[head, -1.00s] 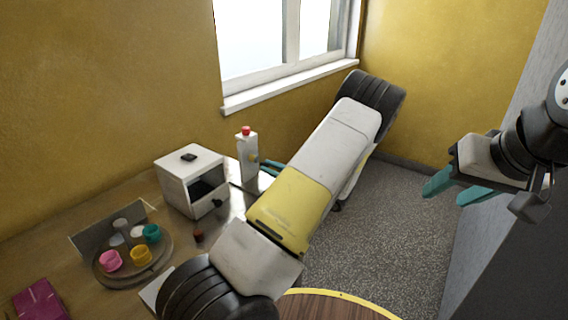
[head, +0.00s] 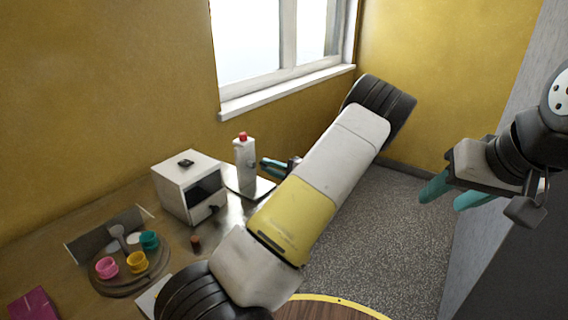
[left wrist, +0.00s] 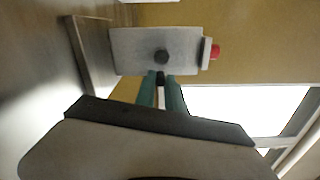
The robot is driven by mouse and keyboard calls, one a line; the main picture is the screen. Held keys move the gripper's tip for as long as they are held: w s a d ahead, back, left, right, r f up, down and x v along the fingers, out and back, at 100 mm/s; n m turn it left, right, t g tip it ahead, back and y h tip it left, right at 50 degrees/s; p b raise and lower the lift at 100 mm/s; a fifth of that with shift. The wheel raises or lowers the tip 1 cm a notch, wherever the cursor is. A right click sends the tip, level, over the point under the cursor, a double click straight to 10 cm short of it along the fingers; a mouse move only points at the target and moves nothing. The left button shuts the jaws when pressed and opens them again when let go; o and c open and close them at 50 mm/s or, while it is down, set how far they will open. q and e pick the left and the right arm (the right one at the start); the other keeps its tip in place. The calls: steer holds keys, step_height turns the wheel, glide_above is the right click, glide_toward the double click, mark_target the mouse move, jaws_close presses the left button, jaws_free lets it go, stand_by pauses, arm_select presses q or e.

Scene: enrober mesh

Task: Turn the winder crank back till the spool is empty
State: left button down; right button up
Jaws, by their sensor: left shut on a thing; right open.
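The winder looks to be the upright pale grey block with a red top (head: 245,160), standing on a metal plate on the counter. In the left wrist view the block (left wrist: 135,48) lies sideways, with a dark round hub on its face. My left gripper (head: 267,163) is beside the block's right side. In the left wrist view its teal fingers (left wrist: 160,82) are closed around a small black piece, apparently the crank's grip (left wrist: 160,77). The spool cannot be made out. My right gripper (head: 450,195) is open and empty, far to the right in the air.
A white box with a dark window (head: 188,187) stands left of the winder. A small brown item (head: 196,243) lies before it. A round tray (head: 125,285) holds pink, yellow and teal cups. A magenta item (head: 33,305) lies at the front left. A window is behind.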

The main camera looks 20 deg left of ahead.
arm_select(q)
steer(key=shift+r+n, duration=0.1)
steer(key=shift+n, duration=0.5)
steer(key=c, duration=1.4)
jaws_free()
steer(key=v, duration=0.8)
steer(key=shift+a, duration=0.1)
